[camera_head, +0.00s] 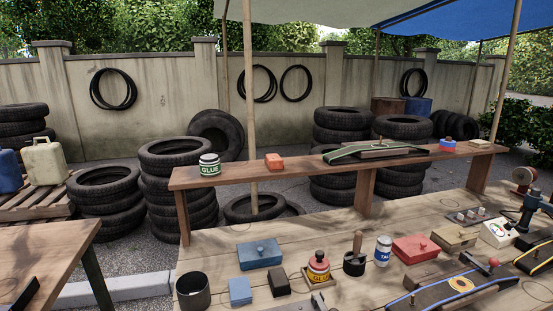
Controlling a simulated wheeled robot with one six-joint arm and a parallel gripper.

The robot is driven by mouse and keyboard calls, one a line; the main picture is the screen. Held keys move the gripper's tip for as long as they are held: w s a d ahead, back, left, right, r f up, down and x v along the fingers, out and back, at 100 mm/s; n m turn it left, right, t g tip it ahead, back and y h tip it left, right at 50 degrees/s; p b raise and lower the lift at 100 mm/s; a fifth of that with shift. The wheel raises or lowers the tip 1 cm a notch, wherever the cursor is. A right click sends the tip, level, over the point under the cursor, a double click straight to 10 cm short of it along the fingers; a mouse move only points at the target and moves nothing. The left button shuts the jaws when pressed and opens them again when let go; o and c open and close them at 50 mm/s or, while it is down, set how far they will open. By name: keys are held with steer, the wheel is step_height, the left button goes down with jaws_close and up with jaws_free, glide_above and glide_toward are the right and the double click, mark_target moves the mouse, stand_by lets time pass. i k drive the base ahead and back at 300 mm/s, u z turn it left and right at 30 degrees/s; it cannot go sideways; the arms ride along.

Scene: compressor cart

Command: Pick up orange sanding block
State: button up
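An orange block (274,161), which looks like the sanding block, sits on the raised wooden shelf (229,175). It stands to the right of a dark green and white jar labelled GLUE (209,166), with a gap between them. To its right, also apart from it, is a long green tool (374,152). The top and near side of the block are in plain view and nothing covers it. I do not see my gripper in this view.
Below the shelf, a wide workbench (215,250) holds a blue box (260,254), a dark cup (193,291), a red-and-yellow glue pot (318,267) and a red box (415,249). A wooden post (250,100) rises just left of the block. Tyre stacks (180,190) stand behind.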

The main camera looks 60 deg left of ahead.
mark_target(274, 161)
steer(key=u, duration=0.65)
steer(key=i, duration=0.95)
steer(key=u, duration=0.85)
